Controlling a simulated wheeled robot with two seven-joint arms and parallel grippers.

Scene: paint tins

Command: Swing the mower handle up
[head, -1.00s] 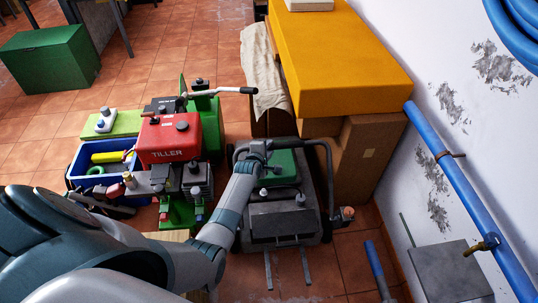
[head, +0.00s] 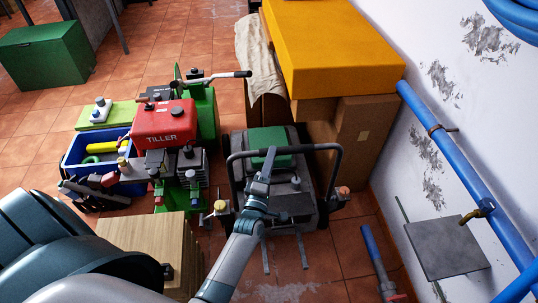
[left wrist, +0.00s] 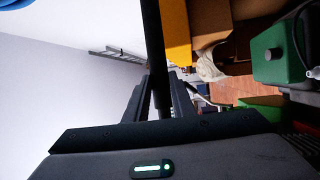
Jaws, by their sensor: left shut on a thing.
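The mower (head: 292,208) stands on the tiled floor in the middle of the head view, with a green engine cover (head: 270,139) and a grey deck. Its black U-shaped handle (head: 316,148) stands up from the deck, its crossbar passing in front of the engine cover. My left gripper (head: 268,163) is shut on the crossbar near its middle. In the left wrist view the black handle bar (left wrist: 152,40) runs down between the two fingers (left wrist: 160,100), and the green cover (left wrist: 283,52) shows at right. My right gripper is not in view.
A red tiller (head: 163,125) and a blue crate (head: 70,170) stand left of the mower. A yellow box (head: 335,50) on cardboard is behind it. A wooden box (head: 150,240) is at front left. A blue pipe (head: 470,185) runs along the right wall.

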